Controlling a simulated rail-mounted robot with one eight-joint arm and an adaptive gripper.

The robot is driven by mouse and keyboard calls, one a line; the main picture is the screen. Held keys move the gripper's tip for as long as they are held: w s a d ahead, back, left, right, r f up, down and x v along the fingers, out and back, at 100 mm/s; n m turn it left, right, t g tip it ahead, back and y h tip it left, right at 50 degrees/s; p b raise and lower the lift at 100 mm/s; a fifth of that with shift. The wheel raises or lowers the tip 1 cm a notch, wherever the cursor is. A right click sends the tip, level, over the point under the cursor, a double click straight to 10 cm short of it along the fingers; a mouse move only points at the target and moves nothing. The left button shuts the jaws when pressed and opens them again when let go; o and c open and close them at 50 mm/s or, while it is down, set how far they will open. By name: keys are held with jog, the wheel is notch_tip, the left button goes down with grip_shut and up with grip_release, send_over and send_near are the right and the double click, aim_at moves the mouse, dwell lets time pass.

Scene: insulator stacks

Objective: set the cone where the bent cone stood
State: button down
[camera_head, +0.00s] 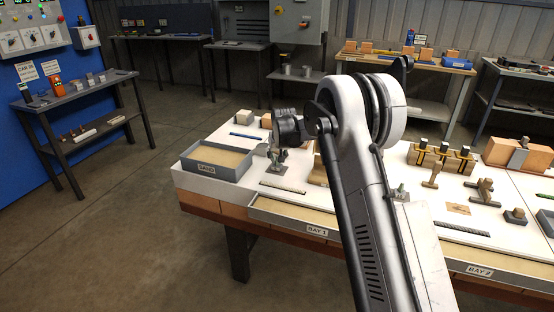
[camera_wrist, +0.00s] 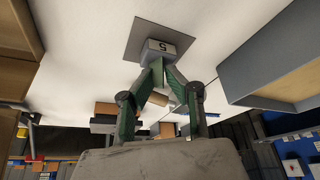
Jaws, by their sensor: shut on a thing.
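My gripper (camera_head: 275,160) is low over a dark square plate (camera_head: 284,165) on the white table, just right of a grey tray. In the wrist view, my green fingers come together (camera_wrist: 160,65) at a grey piece with a white label reading 5 (camera_wrist: 160,47), which is over a grey square plate (camera_wrist: 138,38). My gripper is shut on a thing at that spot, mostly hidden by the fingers. I cannot tell a cone's shape there, nor whether the piece rests on the plate. No bent cone can be made out.
The sand-coloured grey tray (camera_head: 217,163) stands close on the left. Wooden blocks (camera_head: 318,170) are to the right, partly behind my arm. A small metal stand on a dark plate (camera_head: 398,193) is right of my arm. A blue pen-like bar (camera_head: 246,136) lies behind.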

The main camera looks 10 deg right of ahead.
jog(key=shift+f, duration=0.15)
jog(key=c, duration=1.7)
grip_release()
jog(key=shift+c, duration=0.2)
jog(key=s+f+p+v, duration=0.1)
jog(key=s+v, duration=0.2)
jog(key=v, duration=0.9)
jog(key=s+f+v, duration=0.1)
jog(key=s+v, duration=0.1)
jog(key=v, duration=1.1)
jog(key=s+r+t, duration=0.1)
jog(key=s+r, duration=0.4)
jog(key=s, duration=0.9)
jog(key=s+f, duration=0.3)
jog(key=s, duration=1)
jog(key=s+f+t, duration=0.1)
jog(key=s+f, duration=0.1)
jog(key=s, duration=1.2)
jog(key=shift+s+f, duration=0.3)
jog(key=shift+f, duration=0.1)
